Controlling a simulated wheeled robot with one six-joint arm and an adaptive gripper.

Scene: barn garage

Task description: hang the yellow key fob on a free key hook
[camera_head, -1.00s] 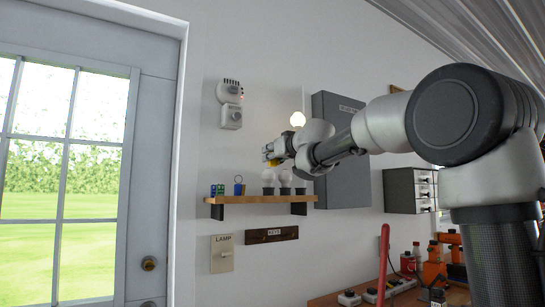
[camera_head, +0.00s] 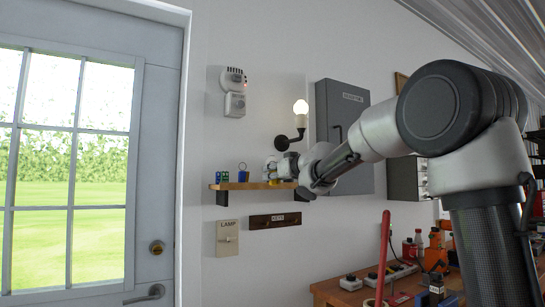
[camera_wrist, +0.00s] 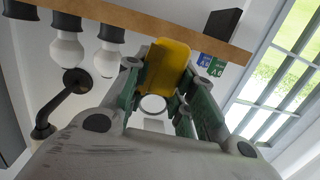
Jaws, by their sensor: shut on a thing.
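My gripper (camera_wrist: 165,95) is shut on the yellow key fob (camera_wrist: 168,66), which sits between the green-sided fingers in the wrist view. In the head view my gripper (camera_head: 272,172) is at the right part of the wall shelf, in front of it. A small yellow patch of the fob shows there, mostly covered by the gripper. The dark key rack (camera_head: 263,221) labelled KEYS is on the wall below the shelf, below the gripper and apart from it. Its hooks are too small to make out, so I cannot tell which are free.
Light bulbs (camera_wrist: 66,55) show beside the fob in the wrist view. A LAMP switch plate (camera_head: 227,239) is left of the rack. A lit wall lamp (camera_head: 300,108) is above.

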